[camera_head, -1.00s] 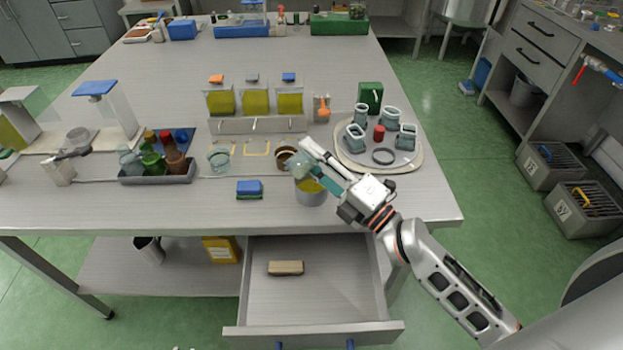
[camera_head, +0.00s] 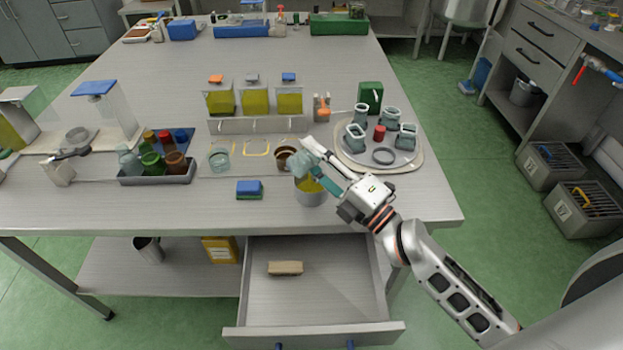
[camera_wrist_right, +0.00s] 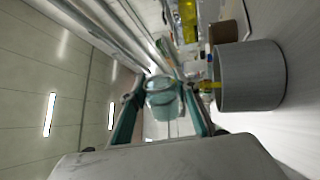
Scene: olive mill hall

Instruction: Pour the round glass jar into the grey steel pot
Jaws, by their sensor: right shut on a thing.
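The grey steel pot (camera_head: 311,198) stands near the front edge of the table, with yellow content showing inside. My right gripper (camera_head: 312,162) is shut on the round glass jar (camera_head: 301,164) and holds it tilted just above the pot's rim. In the right wrist view, the pale teal jar (camera_wrist_right: 162,100) sits between the fingers (camera_wrist_right: 163,108), and the pot (camera_wrist_right: 252,76) is to its right. A yellow streak lies between jar and pot there; I cannot tell whether it is flowing liquid. My left gripper is out of view.
A brown-rimmed cup (camera_head: 285,157) stands close behind the pot. A blue sponge (camera_head: 249,188) lies to its left. A round tray (camera_head: 348,158) with several teal jars is at the right. Below, a drawer (camera_head: 312,327) stands open.

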